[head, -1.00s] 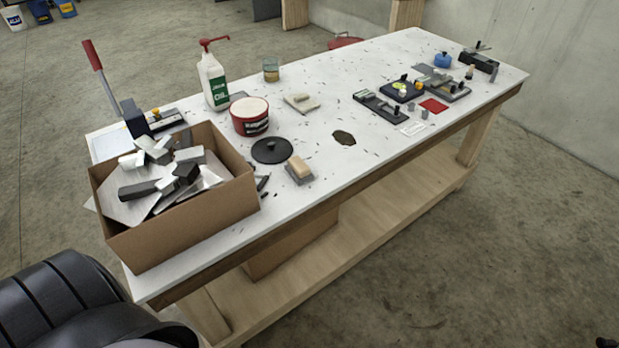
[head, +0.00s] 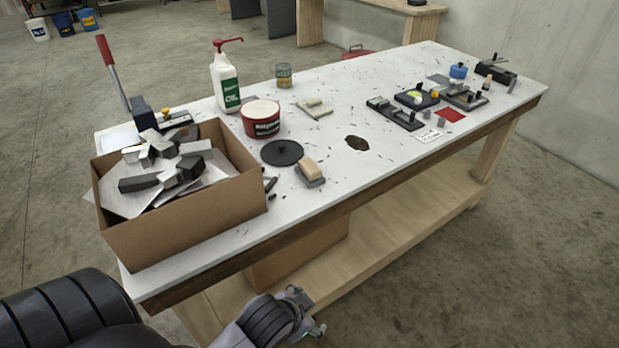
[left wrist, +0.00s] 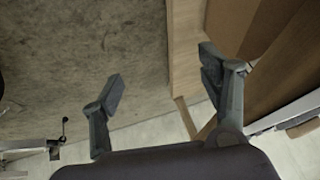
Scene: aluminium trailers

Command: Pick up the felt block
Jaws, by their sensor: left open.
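A tan block with a grey underside (head: 310,170), which looks like the felt block, lies on the white workbench top (head: 340,200) near its front edge, just right of a black round lid. A flat beige pad with a small raised part (head: 314,108) lies farther back; I cannot tell its material. My left gripper (head: 307,312) is low in front of the bench, below the tabletop and apart from the block. In the left wrist view its fingers (left wrist: 160,85) are spread wide with nothing between them. My right gripper is in no view.
A cardboard box of metal offcuts (head: 190,222) stands at the bench's left end. The black lid (head: 282,153), red tub (head: 261,119) and oil bottle (head: 225,85) stand near the block. Under the bench is a wooden shelf (head: 400,232).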

